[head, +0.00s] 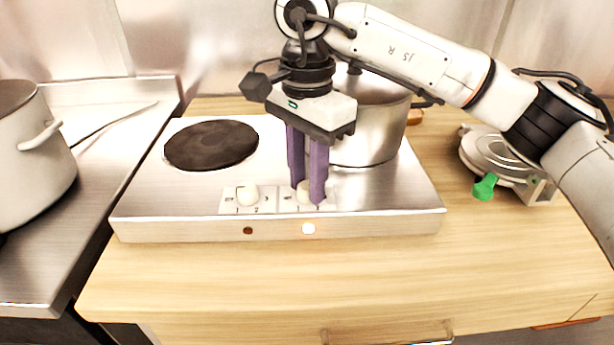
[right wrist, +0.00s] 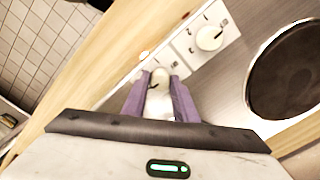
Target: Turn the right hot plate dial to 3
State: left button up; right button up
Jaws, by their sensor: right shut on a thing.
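The hot plate (head: 150,210) is a steel unit with two cream dials on its front panel. My right gripper (head: 308,198) points down with its purple fingers shut on the right dial (head: 303,188). In the right wrist view the right dial (right wrist: 159,88) sits between the two fingers. The fingers hide most of the right dial's markings, so its setting cannot be read. The left dial (head: 248,194) stands free beside it, and it also shows in the right wrist view (right wrist: 210,38). The right indicator lamp (head: 308,229) glows; the left lamp (head: 248,231) is dark. My left gripper is out of view.
A steel pot (head: 372,135) stands on the right plate, behind my gripper. The left plate (head: 211,145) is bare. A large pot (head: 40,165) stands at the far left. A round metal appliance with a green handle (head: 485,187) is at the right. The wooden counter (head: 260,285) in front is clear.

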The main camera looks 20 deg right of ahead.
aim_at(307, 185)
jog(key=shift+r+n, duration=0.1)
jog(key=shift+n, duration=0.6)
jog(key=o, duration=1.1)
notch_tip(307, 185, up, 10)
jog(key=shift+r+p, duration=0.15)
jog(key=shift+p, duration=0.2)
